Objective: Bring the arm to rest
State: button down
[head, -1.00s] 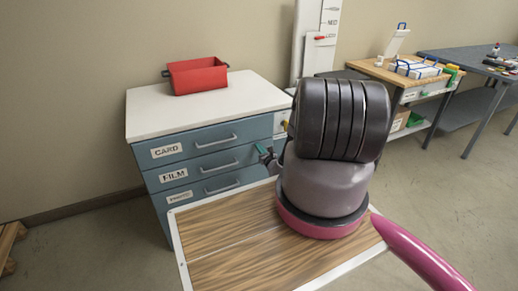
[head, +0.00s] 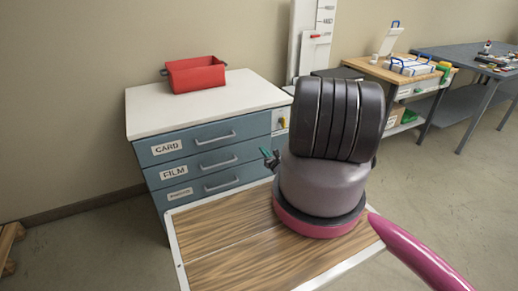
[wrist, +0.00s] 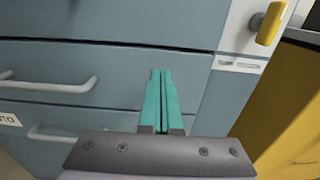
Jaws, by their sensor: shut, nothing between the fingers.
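My gripper (wrist: 162,95) shows in the wrist view with its two teal fingers together and nothing between them. In the head view my gripper (head: 268,156) is a small teal and dark shape at the left of my arm, in front of the cabinet's right side. My arm (head: 325,150) hides part of the view behind it. In the wrist view the fingers point toward the blue-grey drawer fronts (wrist: 120,20); I cannot tell the gap to them.
A blue-grey drawer cabinet (head: 217,150) with drawers labelled CARD and FILM bears a red bin (head: 197,76). A wooden bench (head: 375,66) and a grey table (head: 465,60) stand at the right. A yellow handle (wrist: 270,24) shows in the wrist view. Floor is clear at the right.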

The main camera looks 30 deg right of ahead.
jog(key=s, duration=0.7)
jog(key=shift+s, duration=0.15)
